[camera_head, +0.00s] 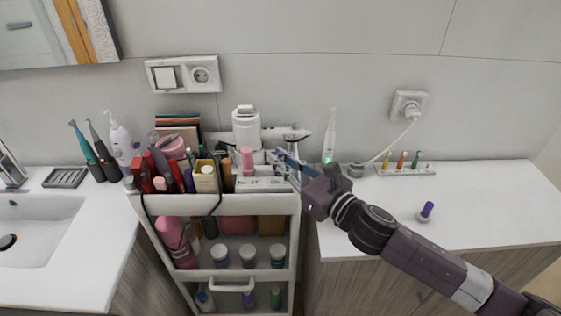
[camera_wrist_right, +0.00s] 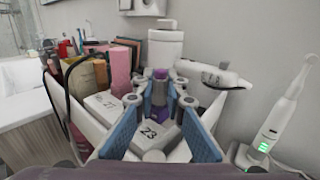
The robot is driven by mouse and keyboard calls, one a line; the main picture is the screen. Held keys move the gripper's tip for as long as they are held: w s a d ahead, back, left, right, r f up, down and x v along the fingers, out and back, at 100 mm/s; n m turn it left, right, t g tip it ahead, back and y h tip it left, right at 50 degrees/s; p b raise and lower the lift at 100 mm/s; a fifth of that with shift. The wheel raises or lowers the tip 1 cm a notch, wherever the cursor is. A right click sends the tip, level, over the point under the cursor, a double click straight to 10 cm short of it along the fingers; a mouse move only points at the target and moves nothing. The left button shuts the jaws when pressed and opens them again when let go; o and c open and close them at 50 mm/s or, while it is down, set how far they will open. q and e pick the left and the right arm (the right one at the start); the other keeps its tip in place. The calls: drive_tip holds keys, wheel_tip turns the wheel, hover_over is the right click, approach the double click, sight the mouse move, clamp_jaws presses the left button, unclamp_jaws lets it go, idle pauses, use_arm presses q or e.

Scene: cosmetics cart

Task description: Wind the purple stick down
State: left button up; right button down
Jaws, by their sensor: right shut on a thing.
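My right gripper (camera_head: 284,160) reaches in from the right over the back right of the cart's top tray. In the right wrist view its blue-padded fingers (camera_wrist_right: 160,100) are shut on a small purple stick (camera_wrist_right: 161,114), which stands roughly upright between the fingertips. A separate small purple piece with a pale round base (camera_head: 427,210) stands on the right counter. My left gripper is in neither view.
The cart's top tray (camera_head: 222,204) is crowded with bottles, tubes and white boxes (camera_head: 262,185). A white toothbrush (camera_head: 330,138) and a holder with coloured heads (camera_head: 405,170) stand on the right counter (camera_head: 485,207), which is mostly clear.

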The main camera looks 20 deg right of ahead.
drive_tip(key=m+t+h+p, duration=0.1)
drive_tip(key=m+h, duration=0.1)
drive_tip(key=h, duration=0.2)
drive_tip(key=shift+a+r+m, duration=0.1)
drive_tip(key=shift+m, duration=0.3)
drive_tip(key=shift+m+h+p, duration=0.35)
drive_tip(key=shift+m+h, duration=0.45)
drive_tip(key=shift+h, duration=0.5)
drive_tip(key=shift+m+h, duration=0.4)
drive_tip(key=shift+h, duration=0.3)
drive_tip(key=c, duration=1.9)
unclamp_jaws()
drive_tip(key=shift+c, duration=0.2)
drive_tip(key=s, duration=1.2)
drive_tip(key=shift+a, duration=0.25)
